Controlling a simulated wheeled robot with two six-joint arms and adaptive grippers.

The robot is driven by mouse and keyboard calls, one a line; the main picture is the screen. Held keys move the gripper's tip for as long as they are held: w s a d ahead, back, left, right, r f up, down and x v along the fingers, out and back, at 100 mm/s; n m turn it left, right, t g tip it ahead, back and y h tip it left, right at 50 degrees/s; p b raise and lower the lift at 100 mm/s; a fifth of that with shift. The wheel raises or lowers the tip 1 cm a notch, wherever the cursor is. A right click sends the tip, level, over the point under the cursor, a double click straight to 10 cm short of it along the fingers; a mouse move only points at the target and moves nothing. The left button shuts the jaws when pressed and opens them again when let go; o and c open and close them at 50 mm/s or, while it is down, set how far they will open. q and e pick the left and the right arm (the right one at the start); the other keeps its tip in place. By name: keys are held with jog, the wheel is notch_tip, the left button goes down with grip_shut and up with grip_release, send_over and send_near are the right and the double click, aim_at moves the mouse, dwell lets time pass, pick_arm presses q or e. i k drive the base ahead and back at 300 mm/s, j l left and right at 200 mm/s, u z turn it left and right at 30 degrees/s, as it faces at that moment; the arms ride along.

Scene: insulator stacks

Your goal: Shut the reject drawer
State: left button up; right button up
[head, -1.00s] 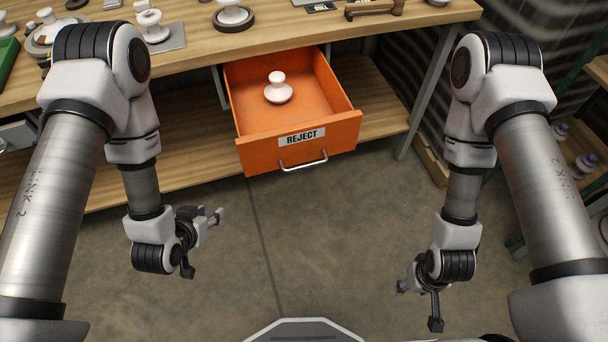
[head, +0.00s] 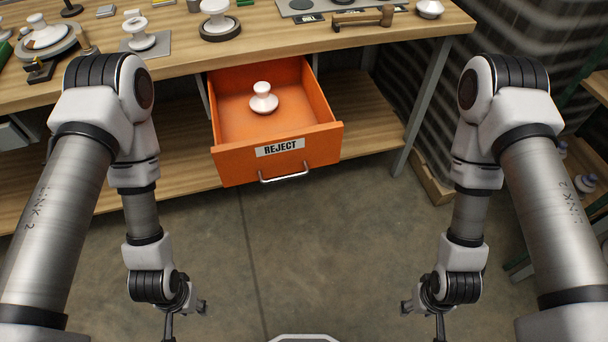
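The orange reject drawer (head: 232,165) hangs open below the bench top, pulled out toward me, with a "REJECT" label (head: 280,147) and a metal bar handle (head: 285,175) on its front. A white insulator (head: 264,99) stands inside it. My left gripper (head: 184,318) is low over the floor, left of and nearer than the drawer, with its fingers apart and empty. My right gripper (head: 422,318) is low at the right, also with fingers apart and empty. Neither touches the drawer. The lower finger of each is close to the picture's bottom edge.
The wooden bench (head: 240,52) carries several white insulators, plates and a wooden-handled hammer (head: 364,17). A lower shelf (head: 365,135) runs behind the drawer, and a metal bench leg (head: 428,100) stands to its right. The concrete floor (head: 320,240) before the drawer is clear.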

aim_at(302, 133)
jog(key=i+l, duration=0.1)
jog(key=l, duration=1.45)
jog(key=u, duration=0.05)
